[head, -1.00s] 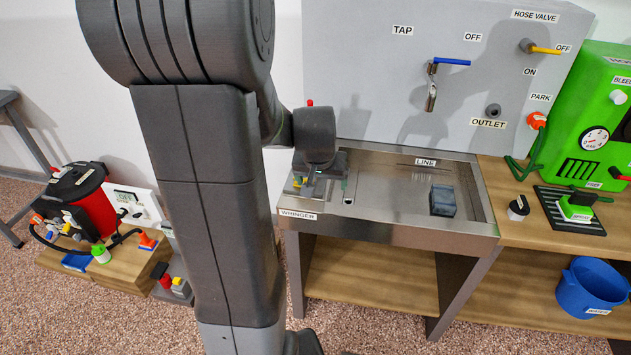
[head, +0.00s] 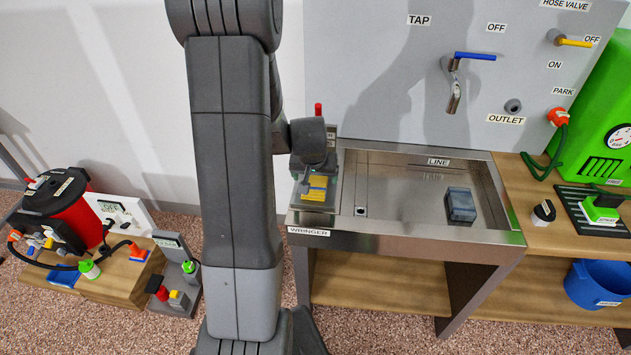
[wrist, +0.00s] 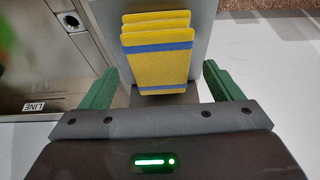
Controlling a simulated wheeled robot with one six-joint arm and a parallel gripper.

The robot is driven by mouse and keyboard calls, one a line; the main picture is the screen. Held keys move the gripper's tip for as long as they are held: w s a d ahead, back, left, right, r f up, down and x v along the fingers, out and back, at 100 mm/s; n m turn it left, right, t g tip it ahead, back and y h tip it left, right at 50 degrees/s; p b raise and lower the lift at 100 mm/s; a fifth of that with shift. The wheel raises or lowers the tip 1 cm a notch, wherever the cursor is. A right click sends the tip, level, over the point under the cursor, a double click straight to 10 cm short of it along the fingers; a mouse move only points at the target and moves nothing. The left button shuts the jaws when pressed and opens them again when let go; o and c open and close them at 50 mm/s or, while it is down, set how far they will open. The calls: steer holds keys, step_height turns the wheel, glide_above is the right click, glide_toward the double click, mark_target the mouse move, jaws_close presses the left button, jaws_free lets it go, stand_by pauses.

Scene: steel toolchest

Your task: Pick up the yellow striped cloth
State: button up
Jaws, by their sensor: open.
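The yellow striped cloth (head: 318,183) lies on the grey wringer at the left end of the steel sink, partly hidden by my arm in the head view. In the wrist view the cloth (wrist: 158,55) is folded in layers, yellow with blue bands. My gripper (wrist: 160,70) is open, with one green finger on each side of the cloth's near end. The fingers stand apart from the cloth, with a gap on both sides. I cannot tell the height between fingers and cloth.
The steel sink (head: 405,238) holds a dark blue block (head: 461,206). A tap (head: 455,85) is on the grey back panel. A red knob (head: 318,109) rises behind the wringer. A blue bucket (head: 597,284) stands at the lower right.

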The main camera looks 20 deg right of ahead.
steer(key=shift+x, duration=1)
steer(key=shift+c, duration=0.3)
steer(key=c, duration=1.1)
